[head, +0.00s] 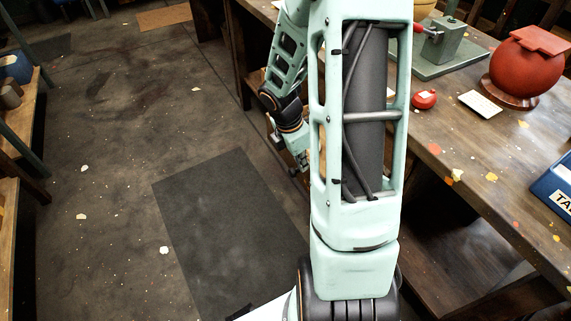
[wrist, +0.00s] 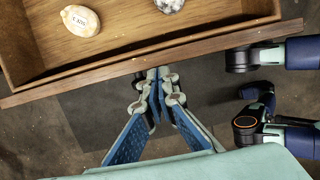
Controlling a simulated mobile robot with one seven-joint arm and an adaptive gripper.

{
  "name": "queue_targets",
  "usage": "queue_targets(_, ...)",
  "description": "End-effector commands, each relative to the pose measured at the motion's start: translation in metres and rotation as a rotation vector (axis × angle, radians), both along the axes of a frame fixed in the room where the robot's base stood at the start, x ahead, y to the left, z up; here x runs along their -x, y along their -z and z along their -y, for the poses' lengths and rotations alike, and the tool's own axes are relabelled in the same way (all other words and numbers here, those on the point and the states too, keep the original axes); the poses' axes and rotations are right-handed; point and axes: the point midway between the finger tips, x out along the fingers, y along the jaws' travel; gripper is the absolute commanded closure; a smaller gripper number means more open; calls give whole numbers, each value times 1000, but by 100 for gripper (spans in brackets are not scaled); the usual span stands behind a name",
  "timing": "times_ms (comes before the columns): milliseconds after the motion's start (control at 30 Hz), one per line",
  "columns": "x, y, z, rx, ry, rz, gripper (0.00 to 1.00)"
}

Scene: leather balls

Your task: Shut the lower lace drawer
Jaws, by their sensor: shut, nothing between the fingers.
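An open wooden drawer (wrist: 142,57) fills the top of the wrist view, seen from above, its front board slanting up to the right. Inside lie a pale rounded lump (wrist: 80,20) with dark writing and a speckled grey-white lump (wrist: 169,4). My gripper (wrist: 157,77) is shut and empty, with its fingertips close to the outer side of the front board; I cannot tell whether they touch. In the head view my arm covers most of the drawer area, and I cannot make out the drawer or whether it is the lower one.
In the head view, a workbench (head: 447,160) runs along the right. On it are a red ball-shaped object (head: 527,68), a small red ball (head: 424,99), a card (head: 480,103) and a blue bin (head: 556,186). A dark mat (head: 225,225) lies on the open floor at left.

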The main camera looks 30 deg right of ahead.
Motion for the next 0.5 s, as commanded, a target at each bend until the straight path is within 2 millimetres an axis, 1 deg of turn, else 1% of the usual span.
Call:
queue_targets(33,1,-6,16,0,7,-2,100)
queue_targets(200,-1,-6,59,0,6,-2,100)
queue_targets(300,-1,-6,83,0,5,-3,100)
queue_targets(500,-3,-4,120,0,4,-1,100)
